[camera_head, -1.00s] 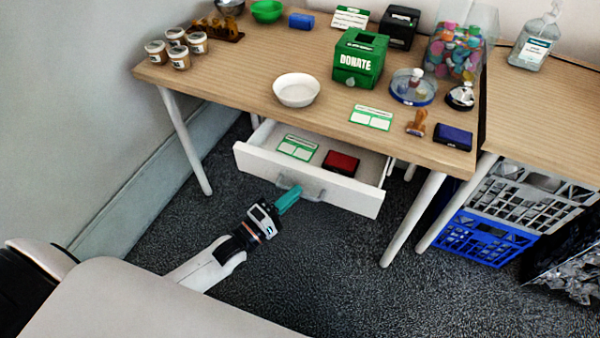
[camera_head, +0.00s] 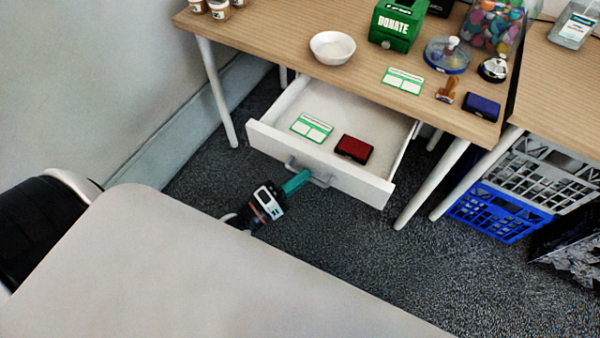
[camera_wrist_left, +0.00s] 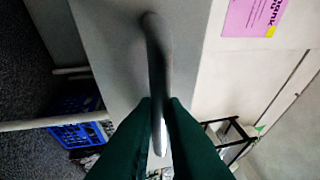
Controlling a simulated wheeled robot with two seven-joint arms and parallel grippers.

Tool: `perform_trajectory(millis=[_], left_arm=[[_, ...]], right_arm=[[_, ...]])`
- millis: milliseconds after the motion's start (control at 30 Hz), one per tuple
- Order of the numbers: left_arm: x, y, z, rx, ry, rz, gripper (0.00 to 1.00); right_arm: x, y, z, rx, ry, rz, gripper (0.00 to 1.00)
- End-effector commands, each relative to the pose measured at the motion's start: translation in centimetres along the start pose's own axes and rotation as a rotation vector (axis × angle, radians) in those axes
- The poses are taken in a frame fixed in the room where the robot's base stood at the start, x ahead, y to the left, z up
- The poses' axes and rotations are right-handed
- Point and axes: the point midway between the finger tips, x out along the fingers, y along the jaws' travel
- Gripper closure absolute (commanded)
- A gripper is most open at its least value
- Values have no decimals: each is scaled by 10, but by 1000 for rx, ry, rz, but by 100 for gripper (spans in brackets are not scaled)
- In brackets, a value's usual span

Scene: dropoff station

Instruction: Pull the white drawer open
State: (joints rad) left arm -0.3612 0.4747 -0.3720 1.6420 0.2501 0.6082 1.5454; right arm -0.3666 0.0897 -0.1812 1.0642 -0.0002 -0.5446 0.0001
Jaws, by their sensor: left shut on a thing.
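The white drawer (camera_head: 345,174) stands well open under the wooden table (camera_head: 300,62). A green-and-white card (camera_head: 312,127) and a dark red pad (camera_head: 354,149) lie inside it. The grey bar handle (camera_head: 322,181) is on its front. My left gripper (camera_head: 300,180) is at the handle, its teal fingers shut on it. In the left wrist view, the handle (camera_wrist_left: 157,70) runs down between the two fingers (camera_wrist_left: 160,118) in front of the drawer front (camera_wrist_left: 115,50). My right gripper is not in view.
A white bowl (camera_head: 332,47), a green donation box (camera_head: 396,22), a stamp (camera_head: 446,90) and a blue pad (camera_head: 481,106) stand on the tabletop. Crates (camera_head: 497,212) sit under the right table. Dark carpet (camera_head: 330,250) in front of the drawer is clear.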

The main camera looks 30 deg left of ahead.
Motion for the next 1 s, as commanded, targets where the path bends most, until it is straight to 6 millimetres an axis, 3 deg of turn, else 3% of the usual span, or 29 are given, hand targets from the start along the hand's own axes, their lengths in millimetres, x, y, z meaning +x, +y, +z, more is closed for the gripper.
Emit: perform_trajectory(millis=[133,167,300,667,1000], left_arm=[[0,1,1,1,-1,3,100],[0,1,1,1,-1,3,86],[0,1,1,1,-1,2,68],[-7,1,0,0,0,3,68],[-74,2,0,0,0,7,68]], right_arm=[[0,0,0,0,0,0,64],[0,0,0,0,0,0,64],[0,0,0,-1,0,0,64],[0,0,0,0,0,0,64],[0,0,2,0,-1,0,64]])
